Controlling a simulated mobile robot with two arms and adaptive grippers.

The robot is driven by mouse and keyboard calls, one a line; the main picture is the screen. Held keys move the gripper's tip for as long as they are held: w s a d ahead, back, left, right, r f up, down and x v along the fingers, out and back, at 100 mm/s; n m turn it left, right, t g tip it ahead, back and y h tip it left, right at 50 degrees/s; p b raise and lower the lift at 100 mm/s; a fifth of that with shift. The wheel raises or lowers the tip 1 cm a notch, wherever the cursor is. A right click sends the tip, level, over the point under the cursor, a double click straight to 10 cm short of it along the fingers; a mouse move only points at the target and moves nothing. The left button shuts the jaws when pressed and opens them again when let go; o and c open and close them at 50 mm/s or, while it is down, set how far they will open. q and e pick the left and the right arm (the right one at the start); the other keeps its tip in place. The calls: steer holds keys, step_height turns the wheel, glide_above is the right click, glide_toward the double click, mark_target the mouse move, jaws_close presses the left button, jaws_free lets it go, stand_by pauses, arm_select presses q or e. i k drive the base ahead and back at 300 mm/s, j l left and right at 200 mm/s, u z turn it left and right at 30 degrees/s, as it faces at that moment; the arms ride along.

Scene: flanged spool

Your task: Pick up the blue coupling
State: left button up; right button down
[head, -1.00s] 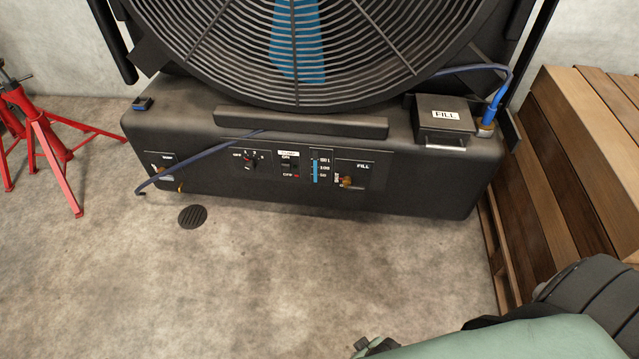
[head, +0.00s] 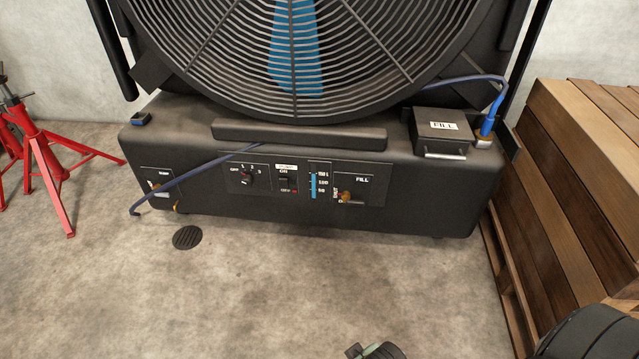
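No part is plainly marked as the blue coupling. A small blue-topped dark piece (head: 141,118) sits on the top left corner of the black fan base. A blue hose (head: 492,98) bends down to a brass-coloured fitting (head: 486,139) at the right end of the base. A thin dark blue hose (head: 195,172) hangs over the front left, its loose end near the floor. Part of my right gripper (head: 377,351) shows at the bottom edge, far from these; its fingers are mostly cut off. My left gripper is out of view.
A wooden crate stack (head: 585,180) stands close on the right, red stands (head: 45,160) on the left.

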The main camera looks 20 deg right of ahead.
mark_target(483, 134)
steer(key=z, duration=1.75)
